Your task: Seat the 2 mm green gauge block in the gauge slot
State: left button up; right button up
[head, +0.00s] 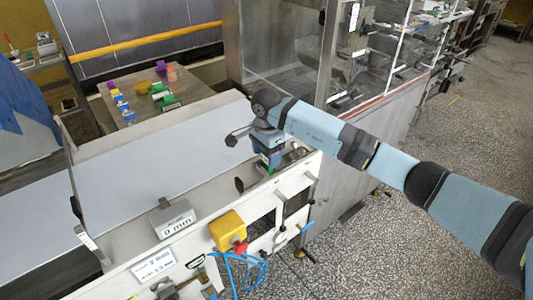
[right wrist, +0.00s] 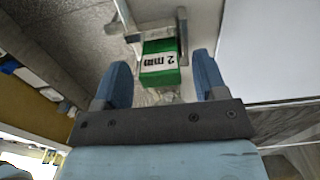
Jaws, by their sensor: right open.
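The green gauge block (right wrist: 160,62), with a white "2 mm" label, shows in the right wrist view between the two blue fingers of my right gripper (right wrist: 160,88). The fingers are open, with a gap on either side of the block. The block's far end is beside a grey metal bracket (right wrist: 182,30); I cannot tell whether it is seated in a slot. In the head view my right gripper (head: 266,155) points down at the machine's right end, and only a little green shows beneath it. My left gripper is not in view.
A grey "0 mm" block (head: 173,219) sits on the machine's front ledge, left of a yellow box with a red button (head: 228,230). A white label card (head: 155,264) lies nearby. A table (head: 133,139) behind holds several coloured blocks. A glass-walled cabinet (head: 285,45) stands behind my right arm.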

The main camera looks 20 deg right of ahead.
notch_tip(320, 180, up, 12)
jog(key=b, duration=0.2)
jog(key=s+a+f+m+g+y, duration=0.1)
jog(key=s+a+f+m+y, duration=0.35)
jog(key=s+a+y, duration=0.4)
jog(key=s+a+f+m+g+y, duration=0.1)
jog(key=s+a+f+m+y, duration=0.35)
jog(key=s+a+y, duration=0.4)
jog(key=s+d+f+n+t+h, duration=0.3)
jog(key=d+f+n+t+h, duration=0.45)
jog(key=n, duration=0.95)
jog(key=s+d+f+n+t+h, duration=0.4)
jog(key=f+n+t, duration=0.55)
jog(key=n, duration=0.65)
jog(key=s+d+f+m+g+h, duration=0.1)
jog(key=s+d+f+m+g, duration=0.1)
jog(key=s+f+m, duration=0.1)
jog(key=s+d+f+m+g+h, duration=0.1)
jog(key=s+d+f+m+g, duration=0.1)
jog(key=s, duration=0.5)
notch_tip(320, 180, down, 4)
jog(key=shift+s+d+r+m, duration=0.15)
jog(key=shift+s+d+m, duration=0.15)
jog(key=shift+d+m, duration=0.6)
